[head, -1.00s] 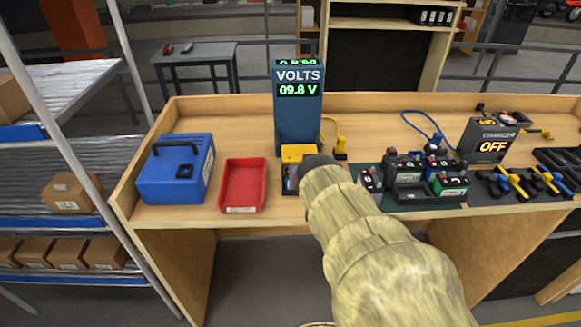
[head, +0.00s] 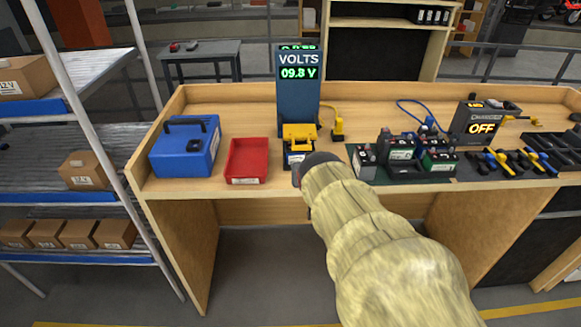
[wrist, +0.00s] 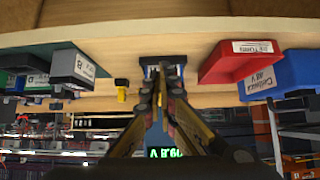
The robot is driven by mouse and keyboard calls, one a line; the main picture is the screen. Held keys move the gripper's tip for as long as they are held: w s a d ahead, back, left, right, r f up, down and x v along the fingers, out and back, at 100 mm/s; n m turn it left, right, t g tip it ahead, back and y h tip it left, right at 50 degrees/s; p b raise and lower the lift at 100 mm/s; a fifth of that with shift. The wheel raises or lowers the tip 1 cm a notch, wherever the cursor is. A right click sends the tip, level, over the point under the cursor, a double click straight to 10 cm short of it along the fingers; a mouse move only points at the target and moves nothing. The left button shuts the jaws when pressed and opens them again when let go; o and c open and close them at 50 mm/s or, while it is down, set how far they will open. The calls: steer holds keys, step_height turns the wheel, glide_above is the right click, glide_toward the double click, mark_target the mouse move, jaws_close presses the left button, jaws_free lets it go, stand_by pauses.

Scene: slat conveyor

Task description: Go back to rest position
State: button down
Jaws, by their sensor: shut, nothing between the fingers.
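My gripper (wrist: 164,88) is shut and empty in the wrist view, its fingers pointing toward the bench. In the head view my arm reaches up from the lower right, and its dark end (head: 314,168) is at the bench's front edge, just in front of the tester; the fingers are mostly hidden. The blue voltage tester (head: 297,100) stands on the bench and reads 09.8 V. A yellow clamp (head: 299,136) sits at its foot, over a battery (head: 297,158).
A red tray (head: 247,160) and a blue case (head: 186,147) stand left of the tester. Several batteries (head: 402,150) and a charger (head: 478,126) reading OFF are to the right. A shelf rack with boxes (head: 88,170) is at the left. Floor before the bench is clear.

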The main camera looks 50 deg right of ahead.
stand_by(0.4)
steer(key=s+a+f+g+y, duration=0.1)
steer(key=s+a+f+g, duration=0.1)
steer(key=s+a+f, duration=0.15)
steer(key=a+r+n+y+p, duration=0.2)
steer(key=a+n, duration=0.3)
steer(key=a, duration=0.9)
steer(key=a+r+n+t+y+p, duration=0.1)
steer(key=a+r+n+y, duration=0.3)
steer(key=a, duration=1.1)
steer(key=shift+r+n+p, duration=0.4)
steer(key=shift+r+p, duration=0.2)
steer(key=shift+p, duration=0.05)
steer(key=shift+d, duration=0.1)
